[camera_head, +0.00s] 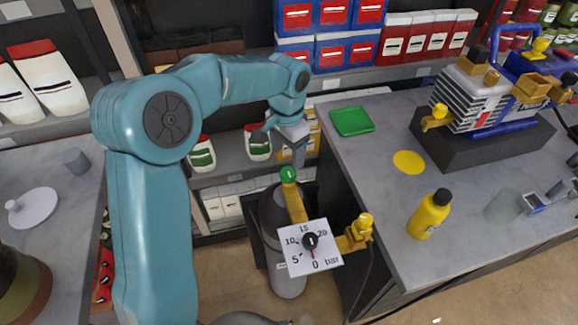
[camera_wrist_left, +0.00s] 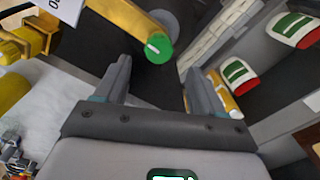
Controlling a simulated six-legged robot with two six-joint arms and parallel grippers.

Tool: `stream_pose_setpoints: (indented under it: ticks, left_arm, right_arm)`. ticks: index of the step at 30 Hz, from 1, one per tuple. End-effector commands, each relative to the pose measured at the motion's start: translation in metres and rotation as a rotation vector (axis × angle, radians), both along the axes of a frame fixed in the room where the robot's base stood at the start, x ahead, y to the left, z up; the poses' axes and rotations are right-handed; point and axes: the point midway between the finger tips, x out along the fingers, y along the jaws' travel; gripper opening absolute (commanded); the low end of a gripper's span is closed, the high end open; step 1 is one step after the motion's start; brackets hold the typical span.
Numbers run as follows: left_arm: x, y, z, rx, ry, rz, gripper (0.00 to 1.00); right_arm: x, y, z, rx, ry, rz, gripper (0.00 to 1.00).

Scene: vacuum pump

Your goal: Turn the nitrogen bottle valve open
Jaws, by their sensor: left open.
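The nitrogen bottle (camera_head: 289,280) is a grey cylinder standing on the floor between the counters. On its top sits a green round valve knob (camera_head: 288,174) with a brass fitting (camera_head: 296,205). My right gripper is not in view.
The right counter (camera_head: 375,185) holds a pump (camera_head: 480,95) on a dark block, a yellow bottle (camera_head: 430,214), a green tray (camera_head: 352,121) and a yellow disc (camera_head: 409,162). Shelves (camera_head: 235,150) with boxes and bottles stand behind my left gripper. A brass outlet (camera_head: 356,233) sticks out beside the gauge.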

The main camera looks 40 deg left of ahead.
Motion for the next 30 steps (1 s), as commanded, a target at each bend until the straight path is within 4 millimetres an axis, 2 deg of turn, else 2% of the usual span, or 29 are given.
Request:
stream_pose_setpoints:
  ticks: [3, 9, 14, 21, 26, 27, 30]
  left_arm:
    - [0.0, 0.0, -0.027, -0.001, 0.005, -0.001, 0.69]
    - [0.003, 0.0, -0.055, 0.0, 0.002, -0.001, 0.69]
    - [0.005, 0.0, -0.063, -0.001, 0.0, -0.001, 0.69]
    - [0.006, 0.0, -0.064, 0.0, 0.0, -0.001, 0.69]
    - [0.006, 0.0, -0.064, 0.0, 0.0, -0.001, 0.17]
    - [0.006, 0.0, -0.064, 0.0, 0.0, -0.001, 0.13]
    - [0.006, 0.0, -0.064, 0.0, -0.001, -0.001, 0.13]
  right_arm:
    - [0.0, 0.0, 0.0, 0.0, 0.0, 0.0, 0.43]
    - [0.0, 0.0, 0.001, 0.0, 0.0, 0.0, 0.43]
    - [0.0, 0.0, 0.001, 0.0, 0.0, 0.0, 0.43]
    - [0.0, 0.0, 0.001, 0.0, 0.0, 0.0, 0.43]
    - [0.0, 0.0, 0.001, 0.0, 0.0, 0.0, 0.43]
    - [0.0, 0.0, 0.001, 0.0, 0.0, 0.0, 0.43]
    - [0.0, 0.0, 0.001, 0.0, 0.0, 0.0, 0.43]
